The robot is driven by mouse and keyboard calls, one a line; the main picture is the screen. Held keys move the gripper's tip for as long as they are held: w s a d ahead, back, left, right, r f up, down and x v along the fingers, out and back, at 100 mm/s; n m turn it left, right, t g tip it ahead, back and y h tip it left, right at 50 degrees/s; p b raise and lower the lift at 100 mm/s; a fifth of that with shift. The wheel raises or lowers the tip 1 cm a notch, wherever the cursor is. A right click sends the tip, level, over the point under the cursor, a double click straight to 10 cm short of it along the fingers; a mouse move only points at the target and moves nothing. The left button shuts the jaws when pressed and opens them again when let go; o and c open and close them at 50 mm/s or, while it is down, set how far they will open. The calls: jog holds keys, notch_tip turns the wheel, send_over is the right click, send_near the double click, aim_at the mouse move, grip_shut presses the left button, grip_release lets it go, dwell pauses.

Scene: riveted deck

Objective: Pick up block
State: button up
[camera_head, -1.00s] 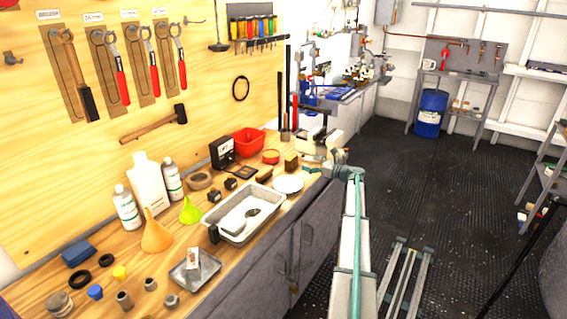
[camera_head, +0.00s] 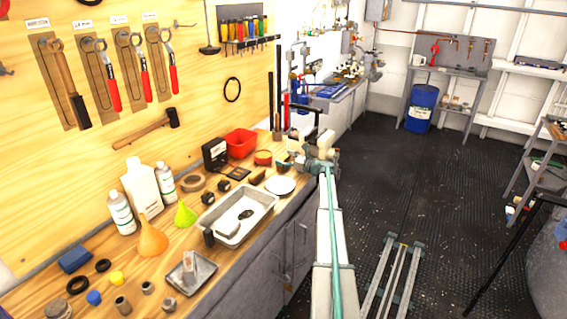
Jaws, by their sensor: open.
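A small brown block (camera_head: 283,163) stands on the wooden bench top, behind the white plate (camera_head: 280,186). It is small in the head view, and my gripper partly covers it. My gripper (camera_head: 293,154) is over the far part of the bench, close to the block, at the end of my white and teal arm. It is open, and nothing shows held in it. The fingertips are too small to tell whether they touch the block.
Around the block are a red bin (camera_head: 240,142), a round red tin (camera_head: 263,157), a black meter box (camera_head: 215,154) and a grey tray (camera_head: 263,201). Upright dark bars (camera_head: 270,103) rise behind. Bottles and funnels stand nearer.

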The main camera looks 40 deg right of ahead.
jog(key=c, duration=1.3)
jog(key=shift+c, duration=0.5)
jog(key=shift+r, duration=0.15)
